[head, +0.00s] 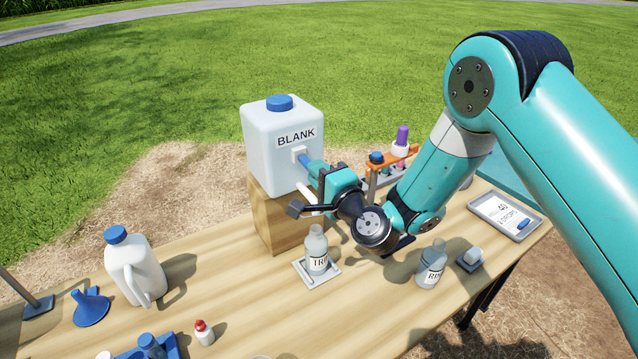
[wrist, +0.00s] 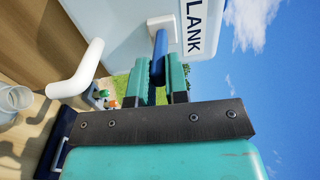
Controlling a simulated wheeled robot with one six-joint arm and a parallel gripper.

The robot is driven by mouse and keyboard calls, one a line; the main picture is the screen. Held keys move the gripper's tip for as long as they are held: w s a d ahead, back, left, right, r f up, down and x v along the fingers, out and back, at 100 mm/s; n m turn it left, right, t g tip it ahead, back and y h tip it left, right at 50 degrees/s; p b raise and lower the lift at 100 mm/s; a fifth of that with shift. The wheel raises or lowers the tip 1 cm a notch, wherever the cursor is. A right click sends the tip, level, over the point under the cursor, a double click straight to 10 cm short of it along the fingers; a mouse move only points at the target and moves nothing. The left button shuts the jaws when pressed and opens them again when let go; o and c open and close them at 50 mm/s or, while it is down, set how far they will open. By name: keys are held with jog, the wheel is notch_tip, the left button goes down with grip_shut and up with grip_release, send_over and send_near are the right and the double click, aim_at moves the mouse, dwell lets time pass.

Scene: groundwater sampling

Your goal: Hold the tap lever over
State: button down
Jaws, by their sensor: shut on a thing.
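The white BLANK container (head: 268,150) with a blue cap stands on a wooden block (head: 275,222). Its tap has a blue lever (wrist: 159,48) and a white bent spout (wrist: 75,78), both clear in the wrist view. My gripper (head: 316,170) is at the tap, its two teal fingers closed on either side of the lever; in the wrist view the gripper (wrist: 159,78) has the lever between its fingers. A clear labelled bottle (head: 316,240), with an open top, stands upright on a small pale tray (head: 331,276) below the spout. Whether water flows cannot be told.
A white jug (head: 136,270), blue funnel (head: 91,308) and red-capped bottle (head: 204,333) stand left. A second labelled bottle (head: 432,268), a small white-topped item (head: 472,257) and a tablet (head: 505,215) are right. An orange rack (head: 398,158) stands behind my wrist. The table's front middle is clear.

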jog(key=c, duration=1.8)
grip_release()
jog(key=shift+w+a+f+t+y+b, duration=0.15)
jog(key=shift+f+b, duration=0.35)
jog(key=shift+b, duration=1.05)
jog(key=shift+d+f+t+y+b, duration=0.1)
jog(key=shift+f+t+b, duration=0.25)
jog(key=shift+b, duration=1.25)
jog(key=shift+w+a+f+t+y+b, duration=0.15)
jog(key=shift+f+b, duration=0.45)
jog(key=shift+b, duration=0.95)
jog(key=shift+o, duration=0.3)
jog(key=shift+b, duration=0.6)
jog(key=shift+s+r, duration=0.1)
